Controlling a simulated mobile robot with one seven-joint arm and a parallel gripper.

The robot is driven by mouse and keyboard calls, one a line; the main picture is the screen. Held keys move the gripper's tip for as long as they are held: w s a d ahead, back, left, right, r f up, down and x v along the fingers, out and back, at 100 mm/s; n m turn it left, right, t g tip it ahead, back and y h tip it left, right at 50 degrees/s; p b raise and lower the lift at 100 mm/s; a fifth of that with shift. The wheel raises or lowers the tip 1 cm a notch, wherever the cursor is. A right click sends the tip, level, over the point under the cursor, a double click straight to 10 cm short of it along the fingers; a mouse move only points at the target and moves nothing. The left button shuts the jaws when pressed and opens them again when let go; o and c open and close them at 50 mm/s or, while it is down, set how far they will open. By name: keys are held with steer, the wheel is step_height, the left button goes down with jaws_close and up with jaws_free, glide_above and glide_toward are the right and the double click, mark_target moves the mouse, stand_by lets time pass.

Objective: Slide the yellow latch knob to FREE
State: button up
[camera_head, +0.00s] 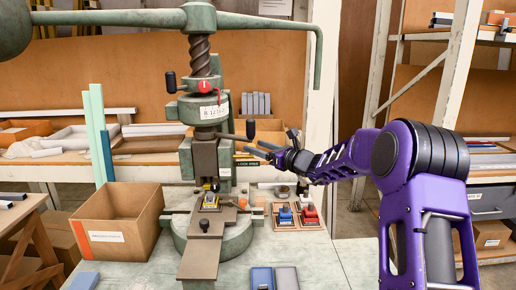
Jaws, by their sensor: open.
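The green fly press (205,110) stands on the bench left of centre. A dark plate with LOCK/FREE lettering (246,159) is on the right side of its frame. I cannot clearly make out the yellow latch knob on this plate, which is very small and close to my fingers. Small yellow parts (209,201) show at the bed below the ram; I cannot tell what they are. My gripper (262,149) is open and empty, reaching in from the right just above and right of the plate. Contact with the plate or knob cannot be told.
A black-ended lever (250,130) sticks out above the plate, near my fingers. A cardboard box (117,222) stands left of the press. Blue and red blocks (285,215) sit on small trays at right. The press's long arm (318,60) hangs down at upper right.

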steer(key=v, duration=1.7)
steer(key=shift+s+d+r, duration=0.1)
steer(key=shift+s+d, duration=0.05)
